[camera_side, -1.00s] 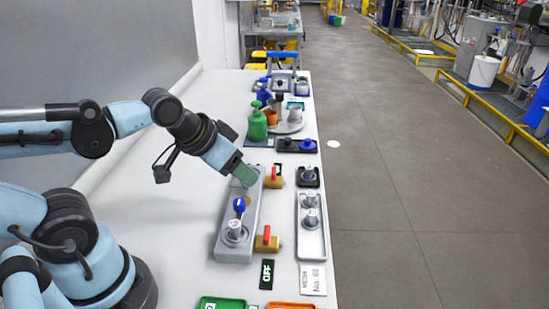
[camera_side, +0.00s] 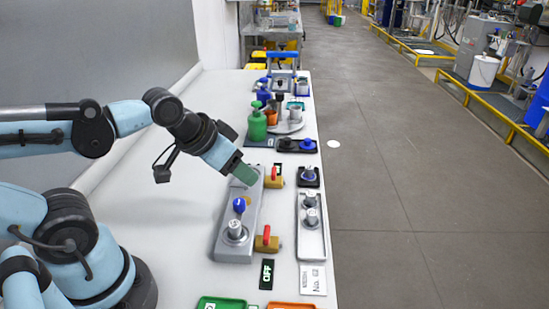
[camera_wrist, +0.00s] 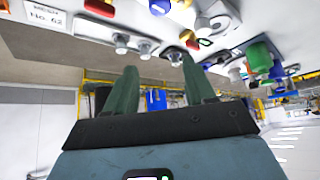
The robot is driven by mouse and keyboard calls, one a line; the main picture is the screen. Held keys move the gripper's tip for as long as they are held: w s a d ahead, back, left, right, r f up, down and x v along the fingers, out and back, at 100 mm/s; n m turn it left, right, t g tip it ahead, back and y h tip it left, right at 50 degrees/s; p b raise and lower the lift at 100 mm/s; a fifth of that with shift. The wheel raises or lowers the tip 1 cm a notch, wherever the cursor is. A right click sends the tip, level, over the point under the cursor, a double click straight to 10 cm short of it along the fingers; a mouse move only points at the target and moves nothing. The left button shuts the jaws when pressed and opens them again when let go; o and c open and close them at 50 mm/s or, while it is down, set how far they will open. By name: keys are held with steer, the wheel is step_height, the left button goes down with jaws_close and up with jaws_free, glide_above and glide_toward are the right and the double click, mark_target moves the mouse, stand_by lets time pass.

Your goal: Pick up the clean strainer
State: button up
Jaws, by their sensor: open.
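Two small metal strainer-like pieces stand upright on a silver tray (camera_side: 312,240) at the right edge of the table; the nearer one (camera_side: 312,217) and the farther one (camera_side: 310,200) look alike. A similar piece (camera_side: 309,175) stands on a small dark tray just beyond. I cannot tell which is the clean strainer. The two on the silver tray also show in the wrist view (camera_wrist: 120,43) (camera_wrist: 145,49). My gripper (camera_side: 245,174) has green fingers and hovers over the far end of the grey block, left of these pieces. In the wrist view its fingers (camera_wrist: 160,68) are apart and empty.
A label reading "MESH No. 62" (camera_side: 313,280) lies before the silver tray. A green can (camera_side: 257,125) stands farther back.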

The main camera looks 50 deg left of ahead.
steer(key=shift+o, duration=0.2)
steer(key=shift+w, duration=0.1)
steer(key=shift+w+r, duration=0.15)
steer(key=shift+w, duration=0.05)
steer(key=w+d+m+g+h, duration=0.1)
steer(key=w+d+m+g, duration=0.15)
steer(key=w, duration=0.35)
steer(key=m+h, duration=0.1)
steer(key=m, duration=0.3)
glide_toward(310, 193)
steer(key=f, duration=0.1)
steer(key=w+f, duration=0.1)
steer(key=d+f+g, duration=0.1)
steer(key=shift+w+d+f+n, duration=0.1)
steer(key=shift+w+f+n, duration=0.05)
steer(key=shift+w+n, duration=0.1)
steer(key=shift+a+x, duration=0.15)
steer(key=shift+x, duration=1.15)
steer(key=shift+a+x, duration=0.1)
steer(key=shift+x, duration=1.25)
steer(key=shift+w, duration=0.15)
jaws_close()
